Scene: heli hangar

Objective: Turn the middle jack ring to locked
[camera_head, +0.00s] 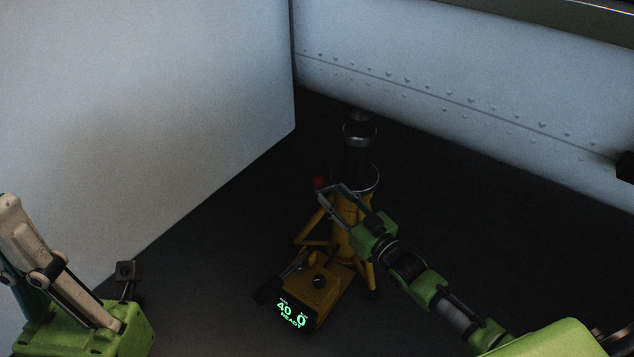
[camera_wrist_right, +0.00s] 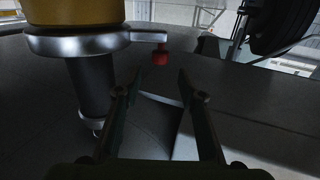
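The yellow jack (camera_head: 346,235) stands upright on the dark floor, with a dark column above it. A silver ring (camera_head: 370,178) sits around the jack's upper part; it also shows in the right wrist view (camera_wrist_right: 75,42). A short silver arm sticks out from the ring and carries a red knob (camera_wrist_right: 160,56), seen also in the head view (camera_head: 318,183). My right gripper (camera_wrist_right: 160,82) is open, its fingertips apart on either side of the knob's line, with the knob just beyond them. My left gripper (camera_head: 60,275) is at the lower left, away from the jack; its fingers overlap in view.
A yellow control box (camera_head: 318,290) with a black dial and a green lit display reading "40", "0" and "READY" stands at the jack's foot. A pale wall panel (camera_head: 150,120) is on the left and a riveted surface (camera_head: 480,90) behind. The floor on the right is clear.

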